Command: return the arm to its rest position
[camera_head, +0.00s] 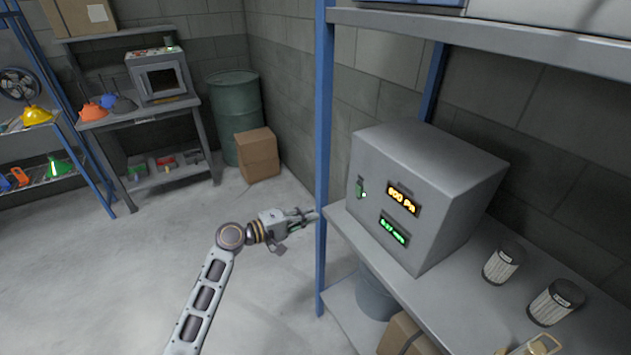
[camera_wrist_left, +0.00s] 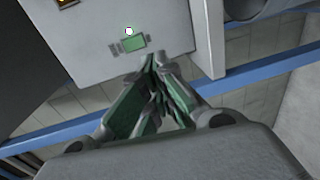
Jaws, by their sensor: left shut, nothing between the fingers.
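My left gripper (camera_head: 304,217) reaches toward the blue upright of the shelf rack in the head view, at the end of my grey left arm. Its fingers are shut with nothing between them. In the wrist view the green-padded fingers (camera_wrist_left: 152,65) meet at the tips, just below a green switch (camera_wrist_left: 133,43) on the grey box. The grey box (camera_head: 445,165) stands on the shelf, with an amber "600 Pa" display, a green display and the green switch (camera_head: 360,188) on its front. In the head view the fingertips are apart from the box. My right gripper is not in view.
The blue upright (camera_head: 322,150) stands close to my left gripper. Two striped canisters (camera_head: 503,263) stand on the shelf (camera_head: 465,295). A green barrel (camera_head: 235,105) and a cardboard box (camera_head: 257,155) stand at the back. The floor left of my arm is clear.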

